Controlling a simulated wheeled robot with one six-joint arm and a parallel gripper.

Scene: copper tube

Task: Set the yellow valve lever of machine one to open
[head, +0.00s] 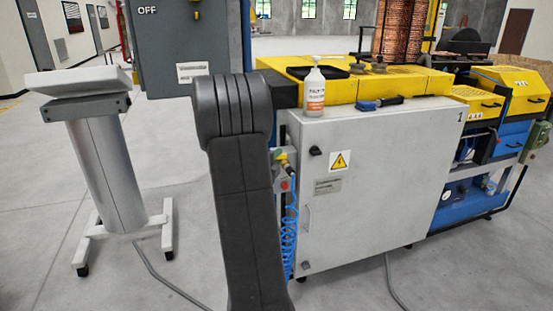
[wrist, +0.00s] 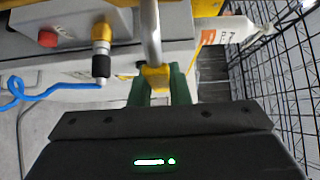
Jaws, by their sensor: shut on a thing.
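My gripper (wrist: 160,92) shows in the wrist view with its two green fingers shut on a small yellow piece, which looks like the yellow valve lever (wrist: 157,76). A grey metal pipe (wrist: 151,38) runs up from just beyond that piece. The fingers cover part of the yellow piece, so I cannot tell its exact setting. In the head view my gripper is hidden, and my dark arm covers the left side of machine one's light grey cabinet (head: 370,200). A small yellow fitting (head: 284,157) shows just right of my arm there.
Left of my fingers in the wrist view are a yellow and black fitting (wrist: 101,48), a red button (wrist: 47,39) and a blue coiled hose (wrist: 15,90). A white bottle (head: 314,92) stands on the cabinet. A black wire mesh (wrist: 285,70) is at right. A grey stand (head: 105,165) is left.

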